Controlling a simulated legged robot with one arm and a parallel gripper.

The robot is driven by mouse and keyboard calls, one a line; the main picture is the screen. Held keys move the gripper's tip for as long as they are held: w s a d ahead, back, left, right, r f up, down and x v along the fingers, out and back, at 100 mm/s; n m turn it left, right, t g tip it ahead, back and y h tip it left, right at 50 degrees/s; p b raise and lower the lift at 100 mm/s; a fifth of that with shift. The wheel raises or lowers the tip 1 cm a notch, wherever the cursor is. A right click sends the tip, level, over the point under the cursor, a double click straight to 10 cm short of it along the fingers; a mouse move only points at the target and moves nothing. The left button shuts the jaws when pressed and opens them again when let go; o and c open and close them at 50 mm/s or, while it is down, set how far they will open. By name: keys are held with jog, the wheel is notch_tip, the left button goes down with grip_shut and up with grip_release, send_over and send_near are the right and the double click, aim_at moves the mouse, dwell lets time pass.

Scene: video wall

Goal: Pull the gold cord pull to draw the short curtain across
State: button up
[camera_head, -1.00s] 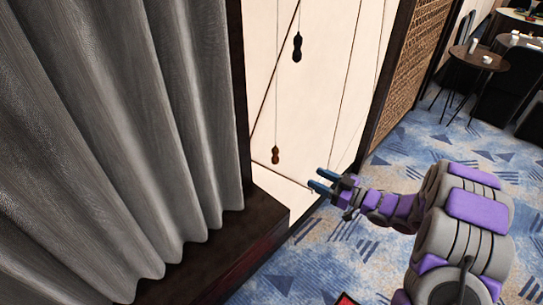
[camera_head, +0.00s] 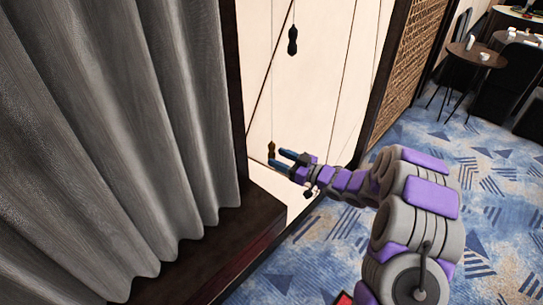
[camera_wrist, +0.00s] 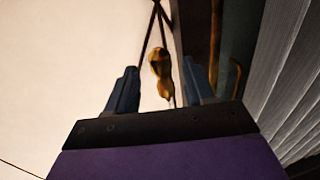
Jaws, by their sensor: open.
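The gold cord pull (camera_head: 271,149) hangs low on its cord in front of the cream wall panel, right of the curtain's dark frame. In the wrist view the gold pull (camera_wrist: 161,72) shows between my two fingers, with its cord running up. My gripper (camera_head: 281,157) is open, its blue fingertips at the pull's lower end in the head view. I cannot tell whether either finger touches it. A black pull (camera_head: 292,40) hangs higher and to the right. The grey curtain (camera_head: 120,130) fills the left side and also shows in the wrist view (camera_wrist: 292,75).
A dark wooden ledge (camera_head: 215,255) runs under the curtain, close to my arm's left. A woven panel (camera_head: 408,70) stands right of the cream wall. Round tables (camera_head: 477,55) and chairs are far right. The blue patterned carpet (camera_head: 480,200) is open.

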aim_at(271, 154)
jog(key=shift+x, duration=2)
grip_shut()
